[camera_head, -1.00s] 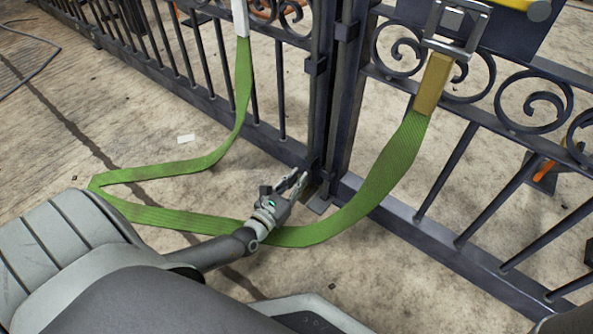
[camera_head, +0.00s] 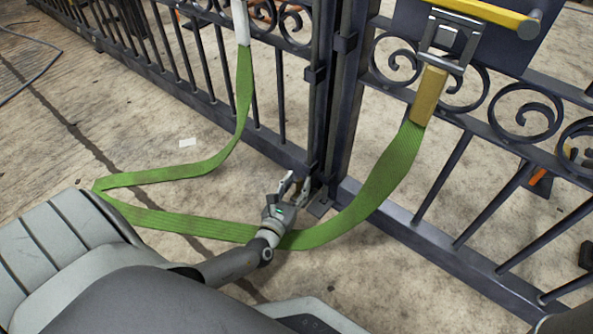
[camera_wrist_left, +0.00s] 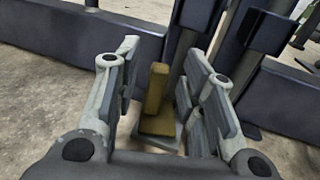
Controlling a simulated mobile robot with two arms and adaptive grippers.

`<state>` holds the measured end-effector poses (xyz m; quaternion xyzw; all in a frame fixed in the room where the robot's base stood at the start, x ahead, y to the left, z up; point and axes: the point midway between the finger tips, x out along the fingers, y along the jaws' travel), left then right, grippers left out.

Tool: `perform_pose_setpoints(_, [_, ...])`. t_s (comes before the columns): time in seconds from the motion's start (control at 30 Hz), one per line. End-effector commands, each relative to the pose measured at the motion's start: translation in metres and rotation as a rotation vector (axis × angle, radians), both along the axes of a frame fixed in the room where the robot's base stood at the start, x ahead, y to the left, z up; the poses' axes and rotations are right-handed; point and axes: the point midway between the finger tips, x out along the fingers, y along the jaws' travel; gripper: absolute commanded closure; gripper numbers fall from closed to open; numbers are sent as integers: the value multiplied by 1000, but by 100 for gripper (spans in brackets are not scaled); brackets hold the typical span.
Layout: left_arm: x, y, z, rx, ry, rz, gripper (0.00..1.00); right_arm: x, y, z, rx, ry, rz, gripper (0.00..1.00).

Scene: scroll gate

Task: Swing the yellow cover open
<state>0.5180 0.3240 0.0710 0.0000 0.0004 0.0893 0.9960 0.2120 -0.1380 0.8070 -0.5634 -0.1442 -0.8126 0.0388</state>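A small yellow cover (camera_wrist_left: 157,100) stands at the foot of the gate in the left wrist view. It has an upright part and a flat lower part on a grey plate. My left gripper (camera_wrist_left: 163,62) is open, with the cover showing between its spread fingers. Whether either finger touches the cover I cannot tell. In the head view my left gripper (camera_head: 297,186) is low at the gate's central posts, beside a grey floor plate (camera_head: 319,209). The cover is not clear there. My right gripper is not in view.
A green strap (camera_head: 180,222) loops past my left wrist and rises to a buckle (camera_head: 447,38) on the right gate leaf. The dark central post (camera_head: 346,100) and lower rail (camera_head: 400,222) stand close to my gripper. Bare concrete lies to the left.

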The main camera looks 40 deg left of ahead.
Motion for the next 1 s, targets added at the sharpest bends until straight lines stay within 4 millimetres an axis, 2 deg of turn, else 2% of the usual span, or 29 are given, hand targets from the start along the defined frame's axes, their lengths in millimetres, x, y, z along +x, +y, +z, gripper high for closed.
perform_pose_setpoints(0.17, [-2, 0, 0, 0, 0, -1, 62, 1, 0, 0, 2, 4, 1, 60])
perform_pose_setpoints(0.27, [-10, -2, 0, 0, 1, -2, 62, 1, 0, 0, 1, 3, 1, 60])
perform_pose_setpoints(0.7, [-95, -17, -1, -1, 3, -2, 62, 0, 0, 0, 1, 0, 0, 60])
perform_pose_setpoints(0.8, [-108, -19, -1, 1, 2, -1, 62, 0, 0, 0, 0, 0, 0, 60])
perform_pose_setpoints(1.0, [-118, -21, 0, 0, 0, 0, 62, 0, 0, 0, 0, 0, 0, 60])
